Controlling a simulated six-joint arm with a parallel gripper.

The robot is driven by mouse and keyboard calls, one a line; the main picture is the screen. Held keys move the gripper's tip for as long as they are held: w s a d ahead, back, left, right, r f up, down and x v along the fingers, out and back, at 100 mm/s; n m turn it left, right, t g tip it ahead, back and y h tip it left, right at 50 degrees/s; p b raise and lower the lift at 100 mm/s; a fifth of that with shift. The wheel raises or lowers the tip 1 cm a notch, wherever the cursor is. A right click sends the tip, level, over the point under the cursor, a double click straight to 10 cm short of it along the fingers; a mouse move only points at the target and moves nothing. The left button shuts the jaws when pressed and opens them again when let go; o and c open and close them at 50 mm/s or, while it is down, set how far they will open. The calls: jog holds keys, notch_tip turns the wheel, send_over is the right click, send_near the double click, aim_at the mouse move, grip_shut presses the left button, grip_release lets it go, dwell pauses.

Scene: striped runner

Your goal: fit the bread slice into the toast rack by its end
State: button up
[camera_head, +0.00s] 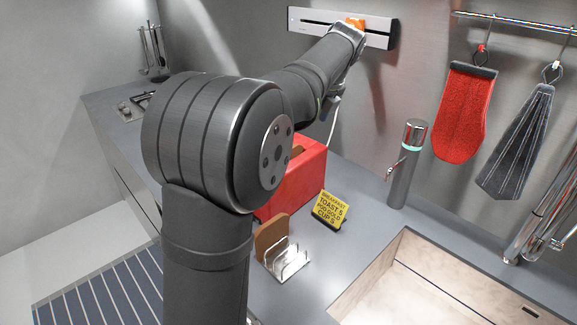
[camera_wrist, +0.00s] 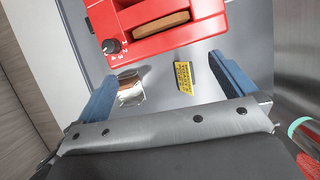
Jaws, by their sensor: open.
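A brown bread slice (camera_head: 270,234) stands upright at the back left of the wire toast rack (camera_head: 287,263); whether it sits in a slot cannot be told. The rack also shows small in the wrist view (camera_wrist: 131,88), with some brown on it. Another tan slice (camera_wrist: 160,23) shows in the slot of the red toaster (camera_wrist: 197,12). My gripper (camera_wrist: 163,74) is open, its two blue fingers apart with nothing between them, above the counter on the near side of the toaster. The gripper is not clearly visible in the head view.
The toaster (camera_head: 308,180) stands behind the rack, partly hidden by my arm. A yellow sign (camera_head: 331,208) stands right of the rack. A sink (camera_head: 400,270) and tap (camera_head: 407,165) are to the right. Cloths (camera_head: 467,115) hang from a rail.

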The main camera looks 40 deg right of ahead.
jog(key=shift+s+r, duration=0.2)
jog(key=shift+r, duration=0.3)
jog(key=c, duration=1.4)
jog(key=shift+o, duration=0.2)
jog(key=shift+w, duration=0.1)
jog(key=w+a+r+n+g+h, duration=0.45)
jog(key=w+a+n, duration=0.3)
jog(key=n, duration=1.15)
jog(key=x, duration=1.2)
jog(key=shift+w+f, duration=0.1)
jog(key=shift+w, duration=0.1)
jog(key=shift+s+d+x, duration=0.1)
jog(key=shift+d+x, duration=0.05)
jog(key=shift+x, duration=1.25)
jog(key=shift+s+d+x, duration=0.1)
jog(key=shift+d+x, duration=0.1)
jog(key=shift+x, duration=1.15)
